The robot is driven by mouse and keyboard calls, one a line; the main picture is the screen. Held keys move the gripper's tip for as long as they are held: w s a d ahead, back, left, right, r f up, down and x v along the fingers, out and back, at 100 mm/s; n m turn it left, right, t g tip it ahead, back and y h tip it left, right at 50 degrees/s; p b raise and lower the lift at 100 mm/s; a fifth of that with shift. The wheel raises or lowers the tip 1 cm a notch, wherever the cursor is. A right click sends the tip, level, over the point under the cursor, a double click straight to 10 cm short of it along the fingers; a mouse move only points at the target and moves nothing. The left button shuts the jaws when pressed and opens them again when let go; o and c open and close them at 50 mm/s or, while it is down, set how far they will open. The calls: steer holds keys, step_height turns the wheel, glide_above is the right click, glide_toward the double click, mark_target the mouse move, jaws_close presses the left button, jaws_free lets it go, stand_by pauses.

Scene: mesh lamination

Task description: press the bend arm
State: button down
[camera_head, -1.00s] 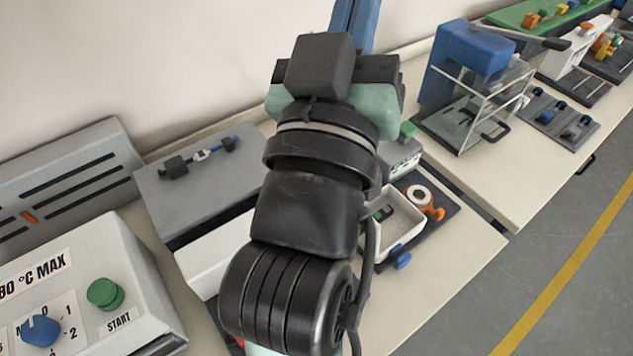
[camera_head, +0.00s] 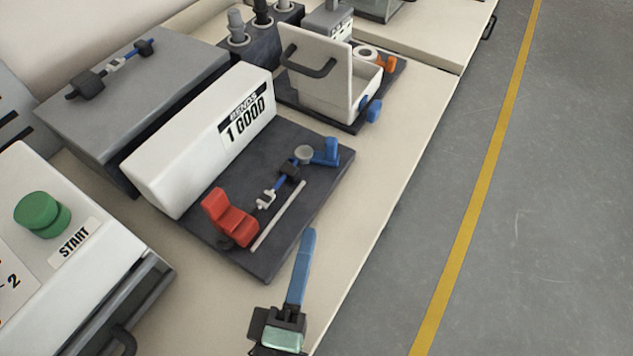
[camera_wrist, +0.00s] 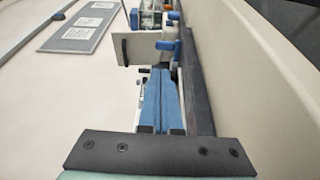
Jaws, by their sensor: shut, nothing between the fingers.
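A blue cable with white and black parts (camera_head: 272,192) runs from the post toward a red block (camera_head: 229,218). My gripper (camera_head: 308,234) has its blue fingers shut and empty, just off the plate's near right edge. The fingers (camera_wrist: 160,85) also show in the wrist view.
A white container with a raised lid (camera_head: 318,75) stands beyond the fixture. A grey box (camera_head: 135,85) is behind the white box, and a machine with a green START button (camera_head: 40,214) is at left. The bench's right edge is close to my gripper.

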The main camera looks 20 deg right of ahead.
steer(key=shift+d+f, duration=0.1)
stand_by(0.3)
steer(key=shift+w+d, duration=0.15)
steer(key=shift+w, duration=0.2)
steer(key=p, duration=0.3)
glide_toward(330, 150)
steer(key=x, duration=0.5)
steer(key=shift+w+d, duration=0.1)
steer(key=shift+x, duration=0.75)
steer(key=shift+w, duration=0.1)
